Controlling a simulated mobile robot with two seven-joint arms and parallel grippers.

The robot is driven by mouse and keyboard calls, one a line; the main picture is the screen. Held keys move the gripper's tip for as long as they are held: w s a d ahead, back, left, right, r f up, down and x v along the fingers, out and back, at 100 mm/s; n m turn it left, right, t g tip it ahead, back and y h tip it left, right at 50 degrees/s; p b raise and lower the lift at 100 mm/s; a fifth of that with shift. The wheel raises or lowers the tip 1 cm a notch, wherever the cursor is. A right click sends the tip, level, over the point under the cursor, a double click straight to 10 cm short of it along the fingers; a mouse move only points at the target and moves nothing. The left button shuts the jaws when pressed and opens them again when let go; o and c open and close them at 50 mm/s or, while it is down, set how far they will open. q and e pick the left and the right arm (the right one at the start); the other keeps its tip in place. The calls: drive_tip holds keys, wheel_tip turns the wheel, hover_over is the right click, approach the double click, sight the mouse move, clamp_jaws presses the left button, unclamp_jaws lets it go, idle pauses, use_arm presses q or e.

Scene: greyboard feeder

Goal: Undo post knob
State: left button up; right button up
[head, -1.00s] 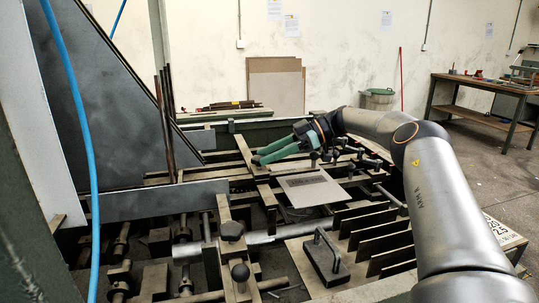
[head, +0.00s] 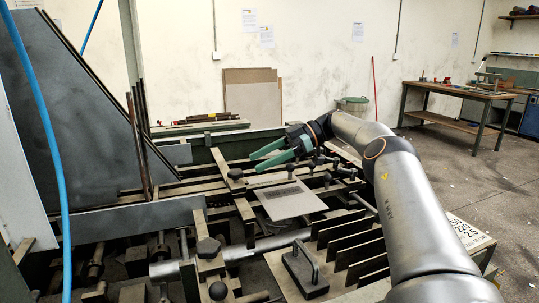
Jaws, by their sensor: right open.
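My right gripper (head: 256,163) has green fingers, which are spread with a visible gap and nothing between them. It hangs over the middle of the feeder frame. A dark knob (head: 236,174) sits on a flat bar just left of and below the fingertips, apart from them in the picture. Several small dark knobs on posts stand right of the fingers, one of them here (head: 311,166). A black lobed knob (head: 208,248) and a round black knob (head: 218,290) are on the near bar. I cannot tell which is the post knob. My left gripper is out of view.
A grey board (head: 292,200) lies below the gripper. A black block with a handle (head: 305,270) and a row of upright plates (head: 345,243) are nearer. A large grey side plate (head: 65,120) and a blue hose (head: 50,150) stand at left.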

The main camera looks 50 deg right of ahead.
drive_tip(key=shift+s+d+r+p, duration=0.15)
drive_tip(key=shift+s+d+p, duration=0.15)
drive_tip(key=shift+d, duration=0.15)
drive_tip(key=shift+s+d+r+p, duration=0.2)
drive_tip(key=shift+s+d+p, duration=0.1)
drive_tip(key=shift+d, duration=0.1)
drive_tip(key=shift+s+d+r, duration=0.1)
drive_tip(key=shift+d+r, duration=0.05)
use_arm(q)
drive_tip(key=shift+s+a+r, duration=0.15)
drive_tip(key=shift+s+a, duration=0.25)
